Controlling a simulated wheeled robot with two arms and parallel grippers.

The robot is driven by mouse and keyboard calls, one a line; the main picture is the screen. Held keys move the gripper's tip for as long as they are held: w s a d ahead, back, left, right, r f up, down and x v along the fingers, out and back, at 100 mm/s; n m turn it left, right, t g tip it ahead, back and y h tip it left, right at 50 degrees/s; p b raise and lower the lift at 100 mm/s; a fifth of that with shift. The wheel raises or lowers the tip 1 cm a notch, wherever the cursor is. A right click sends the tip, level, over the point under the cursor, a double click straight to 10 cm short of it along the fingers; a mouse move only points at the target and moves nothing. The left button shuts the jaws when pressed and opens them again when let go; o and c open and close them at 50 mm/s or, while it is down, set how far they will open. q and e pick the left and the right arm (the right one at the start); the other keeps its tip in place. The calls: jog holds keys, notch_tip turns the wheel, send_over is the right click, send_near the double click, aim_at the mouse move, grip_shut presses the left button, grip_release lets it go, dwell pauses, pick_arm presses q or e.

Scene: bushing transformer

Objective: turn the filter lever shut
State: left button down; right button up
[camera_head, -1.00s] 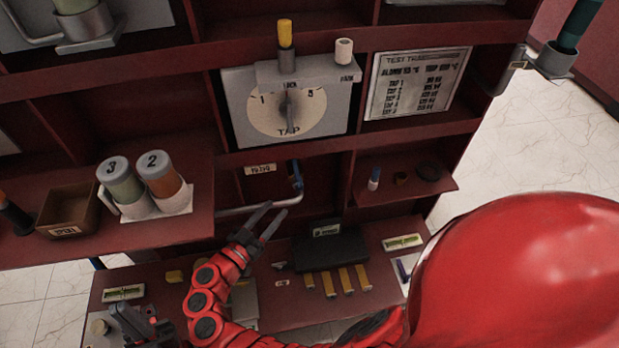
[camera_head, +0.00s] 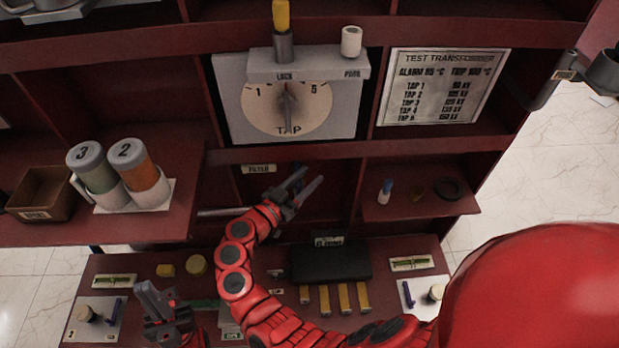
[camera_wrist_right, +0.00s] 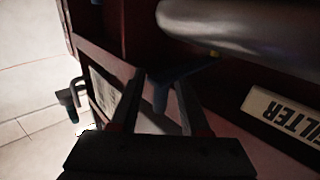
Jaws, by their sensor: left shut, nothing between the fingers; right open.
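The blue filter lever (camera_wrist_right: 162,88) shows in the right wrist view, its handle between the fingers of my right gripper (camera_wrist_right: 157,102). The fingers stand apart on either side; I cannot tell whether they touch it. In the head view my right gripper (camera_head: 310,177) is open in the recess below the tap dial and mostly hides the lever. My left gripper (camera_head: 150,296) is shut and empty, low at the left over the bench.
A grey pipe (camera_head: 226,212) runs into the recess from the left and crosses the wrist view close by (camera_wrist_right: 240,35). A small shelf (camera_head: 418,205) with small parts is to the right. A black box (camera_head: 330,264) and yellow pieces lie on the bench below.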

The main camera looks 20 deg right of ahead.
grip_shut()
dwell(1.4)
